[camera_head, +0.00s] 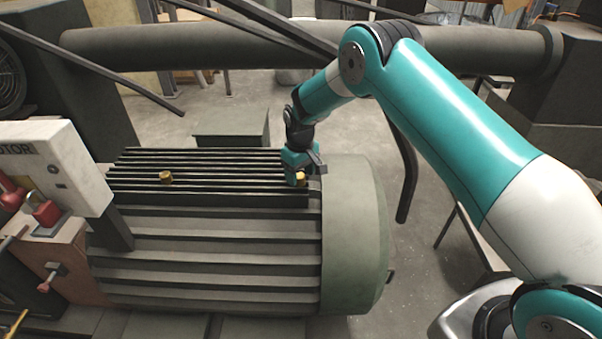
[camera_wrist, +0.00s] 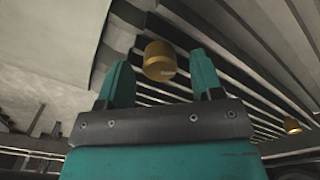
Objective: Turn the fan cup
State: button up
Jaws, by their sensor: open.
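A small brass cup (camera_wrist: 159,60) with a tiny label stands near the fan-cover end of the large grey-green motor (camera_head: 205,240). In the wrist view it shows between and beyond my two teal fingers. In the head view this cup (camera_head: 303,179) is mostly hidden by my gripper (camera_head: 300,178). My gripper (camera_wrist: 161,75) is open, with a finger on each side of the cup in the picture; I cannot tell whether either touches it. The label is too small to read surely. A second brass cup (camera_head: 166,177) stands farther left on the motor's ribbed top; it also shows in the wrist view (camera_wrist: 292,126).
Dark cooling ribs (camera_head: 215,165) run along the motor top beside the cups. The rounded fan cover (camera_head: 355,235) is at the right end. A white control box (camera_head: 60,165) and a red padlock (camera_head: 42,210) are at left. A thick pipe (camera_head: 220,47) crosses behind.

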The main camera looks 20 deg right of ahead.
jog(key=shift+f, duration=0.85)
jog(key=c, duration=0.8)
jog(key=shift+d, duration=0.15)
jog(key=shift+c, duration=0.6)
jog(key=shift+m+b, duration=0.35)
jog(key=shift+m, duration=0.05)
jog(key=shift+f+m+b, duration=0.1)
jog(key=shift+m+b, duration=0.45)
jog(key=shift+m, duration=0.05)
jog(key=shift+m+b, duration=1.05)
jog(key=shift+m, duration=0.95)
